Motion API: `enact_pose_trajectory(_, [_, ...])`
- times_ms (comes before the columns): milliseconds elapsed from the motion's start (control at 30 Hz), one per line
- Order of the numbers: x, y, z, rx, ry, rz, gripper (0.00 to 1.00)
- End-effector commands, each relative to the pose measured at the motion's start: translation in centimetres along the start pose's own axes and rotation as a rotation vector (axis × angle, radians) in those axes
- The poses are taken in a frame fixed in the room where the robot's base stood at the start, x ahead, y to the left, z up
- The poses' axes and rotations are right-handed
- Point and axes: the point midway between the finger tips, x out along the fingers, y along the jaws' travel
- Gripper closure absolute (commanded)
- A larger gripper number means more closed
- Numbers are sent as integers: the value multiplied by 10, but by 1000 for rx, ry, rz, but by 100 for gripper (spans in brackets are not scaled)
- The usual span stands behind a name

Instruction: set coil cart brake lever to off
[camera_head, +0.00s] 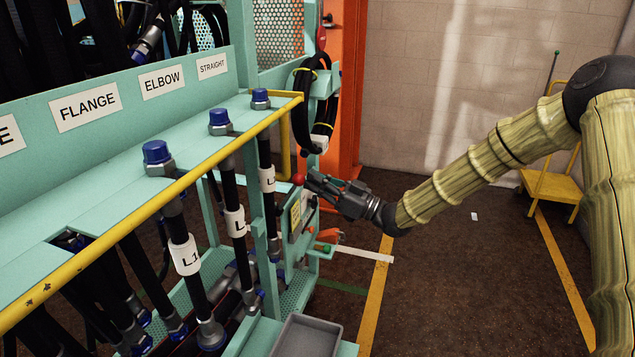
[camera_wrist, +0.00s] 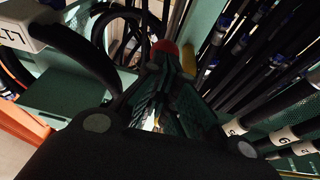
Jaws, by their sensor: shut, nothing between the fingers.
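My gripper (camera_head: 312,178) is shut and empty at the right end of the teal hose rack. Its fingertips are at a red ball knob (camera_head: 298,178); I cannot tell whether they touch it. In the wrist view the red knob (camera_wrist: 165,47) shows just beyond the closed fingers (camera_wrist: 168,68), which hide what is below it. A yellow cart (camera_head: 551,187) stands on the floor at the far right. A thin upright rod with a green tip (camera_head: 556,54) rises beside it. No label shows which of these handles is the coil cart brake lever.
The teal rack (camera_head: 150,90) has a yellow front rail (camera_head: 170,190) and hanging hoses with white tags. A green-knobbed handle (camera_head: 327,248) and a pale bar (camera_head: 365,255) stick out below my gripper. A grey tray (camera_head: 305,337) sits lower. Open floor lies right of the rack.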

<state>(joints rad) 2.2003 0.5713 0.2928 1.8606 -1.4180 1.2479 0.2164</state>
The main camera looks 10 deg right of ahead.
Motion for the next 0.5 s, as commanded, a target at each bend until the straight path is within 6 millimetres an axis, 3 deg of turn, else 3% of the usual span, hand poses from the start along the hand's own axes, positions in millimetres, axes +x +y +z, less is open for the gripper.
enact_pose_trajectory(267, [-3, 0, 1, 1, 1, -1, 100])
enact_pose_trajectory(500, [-26, 2, 6, 4, 0, -9, 100])
